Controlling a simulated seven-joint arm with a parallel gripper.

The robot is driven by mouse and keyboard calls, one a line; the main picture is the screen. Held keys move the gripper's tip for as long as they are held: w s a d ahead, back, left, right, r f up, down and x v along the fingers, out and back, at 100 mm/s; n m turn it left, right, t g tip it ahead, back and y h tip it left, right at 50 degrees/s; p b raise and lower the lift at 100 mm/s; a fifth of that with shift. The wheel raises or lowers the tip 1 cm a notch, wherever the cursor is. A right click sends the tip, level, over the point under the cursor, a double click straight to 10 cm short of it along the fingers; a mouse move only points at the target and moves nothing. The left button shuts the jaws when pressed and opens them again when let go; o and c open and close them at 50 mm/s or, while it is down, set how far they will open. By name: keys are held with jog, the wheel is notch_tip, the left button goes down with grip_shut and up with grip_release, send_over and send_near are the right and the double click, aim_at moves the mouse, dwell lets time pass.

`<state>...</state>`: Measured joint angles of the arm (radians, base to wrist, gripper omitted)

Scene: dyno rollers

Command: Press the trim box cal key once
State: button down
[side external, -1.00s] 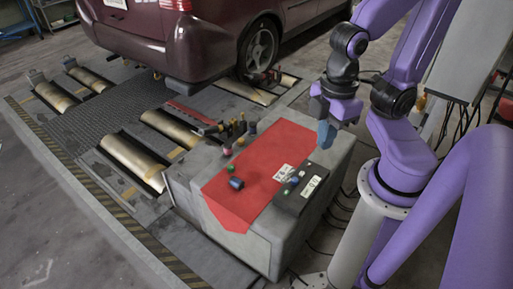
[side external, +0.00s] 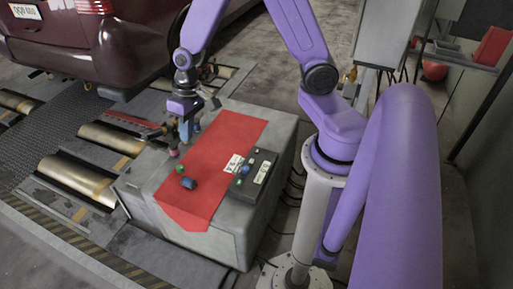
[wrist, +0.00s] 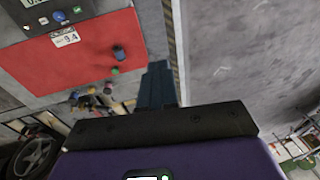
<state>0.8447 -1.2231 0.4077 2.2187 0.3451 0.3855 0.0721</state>
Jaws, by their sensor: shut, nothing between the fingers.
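The trim box (side external: 262,171) is a dark box with a pale display, on the right part of the grey cabinet top beside the red mat. In the wrist view the trim box (wrist: 88,8) is cut off at the top left, with a blue key (wrist: 60,16) and small pale keys beside it. I cannot read which key is cal. My gripper (side external: 187,141) is shut and empty, pointing down near the back left edge of the mat, well left of the trim box. Its closed fingers (wrist: 158,72) also show in the wrist view, apart from the box.
The red mat (side external: 222,143) carries a white card (side external: 234,163), a dark blue cylinder (side external: 189,184) and a green piece (side external: 181,168). Several small coloured items stand at the mat's left end, near my gripper. A car (side external: 75,45) on rollers is behind.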

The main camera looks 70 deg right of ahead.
jog(key=w+d+f+m+h, duration=0.1)
jog(key=w+d+f+m, duration=0.25)
jog(key=d, duration=0.25)
jog(key=w+d+f+m+t, duration=0.1)
jog(key=w+d+f+m, duration=0.15)
jog(key=d+f, duration=0.3)
jog(key=w+d+f+m+h, duration=0.1)
jog(key=w+d+f+m, duration=0.1)
jog(key=d+f+m, duration=0.3)
jog(key=s+d+f+m+h, duration=0.1)
jog(key=s+d+f+m, duration=0.1)
jog(key=s+d+f, duration=0.2)
jog(key=s+d+f+m+g+h, duration=0.1)
jog(key=s+d+f, duration=0.3)
jog(key=d, duration=0.5)
jog(key=s+d+f+m+g+h, duration=0.1)
jog(key=s+d+f+m, duration=0.2)
jog(key=d+f+m, duration=0.1)
jog(key=d+f, duration=0.1)
jog(key=d, duration=0.1)
jog(key=shift+s+d, duration=0.35)
jog(key=shift+s, duration=0.05)
jog(key=shift+f, duration=0.1)
send_over(257, 151)
jog(key=f, duration=1.1)
jog(key=shift+s+a, duration=0.1)
jog(key=shift+a, duration=0.2)
jog(key=shift+f, duration=1.2)
